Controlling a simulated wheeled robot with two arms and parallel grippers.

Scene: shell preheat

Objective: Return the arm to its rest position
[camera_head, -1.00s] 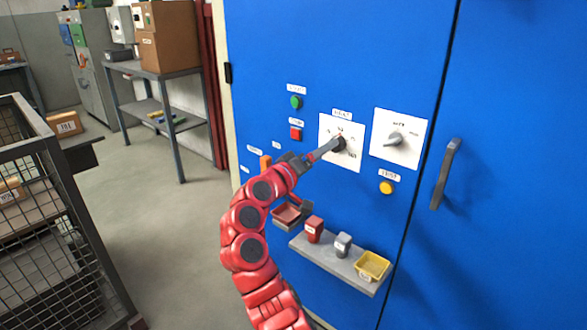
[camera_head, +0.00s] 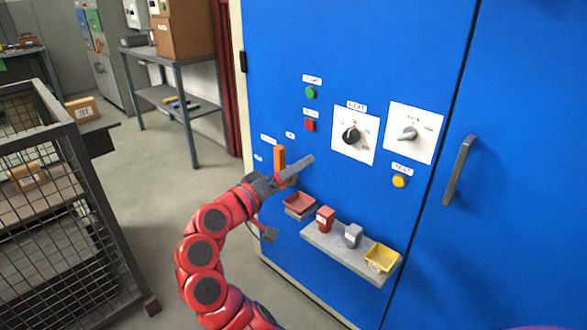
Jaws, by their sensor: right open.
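My right arm, red with dark joints, comes up from the bottom in the head view. Its gripper (camera_head: 290,172) is open and empty, in front of the blue cabinet (camera_head: 460,60) and apart from the black knob (camera_head: 351,135). The gripper overlaps the lower part of an orange handle (camera_head: 279,158) in the picture; I cannot tell whether they touch. The black knob sits on a white dial plate, with a second plate and grey knob (camera_head: 408,133) to its right. My left gripper is not in view.
A grey shelf (camera_head: 335,240) on the cabinet holds a red block (camera_head: 325,217), a grey block (camera_head: 353,235) and a yellow tray (camera_head: 381,257). A red tray (camera_head: 299,203) is beside it. A wire cage (camera_head: 75,210) stands at left, with open floor between.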

